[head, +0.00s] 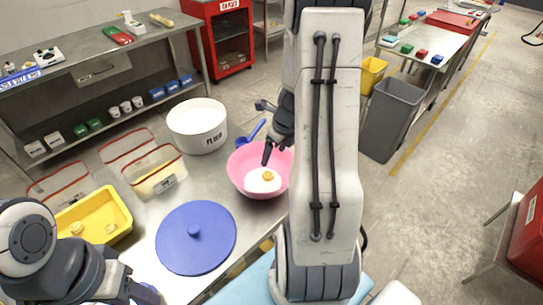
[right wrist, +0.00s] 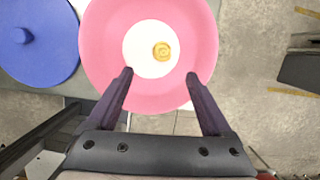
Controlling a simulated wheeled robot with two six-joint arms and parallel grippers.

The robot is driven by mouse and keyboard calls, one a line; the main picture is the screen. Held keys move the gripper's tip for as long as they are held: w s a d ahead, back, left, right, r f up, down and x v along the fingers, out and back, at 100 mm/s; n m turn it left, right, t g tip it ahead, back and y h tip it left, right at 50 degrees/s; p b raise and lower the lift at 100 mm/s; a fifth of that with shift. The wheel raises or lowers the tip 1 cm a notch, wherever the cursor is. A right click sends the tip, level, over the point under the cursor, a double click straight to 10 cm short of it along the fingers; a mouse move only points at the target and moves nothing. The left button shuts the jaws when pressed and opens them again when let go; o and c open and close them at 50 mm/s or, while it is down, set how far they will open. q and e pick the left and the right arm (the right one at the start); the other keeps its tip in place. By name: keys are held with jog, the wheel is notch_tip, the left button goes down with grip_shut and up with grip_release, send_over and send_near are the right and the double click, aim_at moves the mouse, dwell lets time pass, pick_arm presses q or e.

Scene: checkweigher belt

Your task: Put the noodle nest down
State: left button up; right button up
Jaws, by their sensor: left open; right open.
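A small yellow noodle nest (head: 268,175) lies on a round white surface (head: 262,186) inside a pink bowl (head: 240,177). The right wrist view shows the nest (right wrist: 162,50) right of the middle of the white surface (right wrist: 140,58), with the pink bowl (right wrist: 100,55) around it. My right gripper (right wrist: 158,72) is open and empty over the bowl, its fingertips apart on either side of the white surface. In the head view my right arm hides part of that gripper (head: 267,155). My left gripper (head: 135,292) is low at the left, away from the bowl.
A blue lid (head: 180,250) with a knob lies near the bowl. A white tub (head: 197,128), a blue scoop (head: 250,135) and clear containers with red rims (head: 155,165) stand behind. A yellow tray (head: 110,205) holding pale pieces stands near my left arm.

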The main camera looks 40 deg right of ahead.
jog(key=s+a+r+n+g+y, duration=0.1)
jog(key=a+r+n, duration=0.3)
jog(key=a+n, duration=0.8)
jog(key=s+a+r+n+g+y, duration=0.15)
jog(key=a+r+n, duration=0.25)
jog(key=a+n, duration=0.75)
jog(key=s+a+r+n+h, duration=0.1)
jog(key=s+a+r+n, duration=0.1)
jog(key=s+a+n, duration=0.3)
jog(key=s+a+r+n+h, duration=0.1)
jog(key=s+a+n, duration=0.4)
jog(key=s+n, duration=0.5)
jog(key=r+n, duration=0.1)
jog(key=n, duration=0.2)
jog(key=shift+a, duration=0.4)
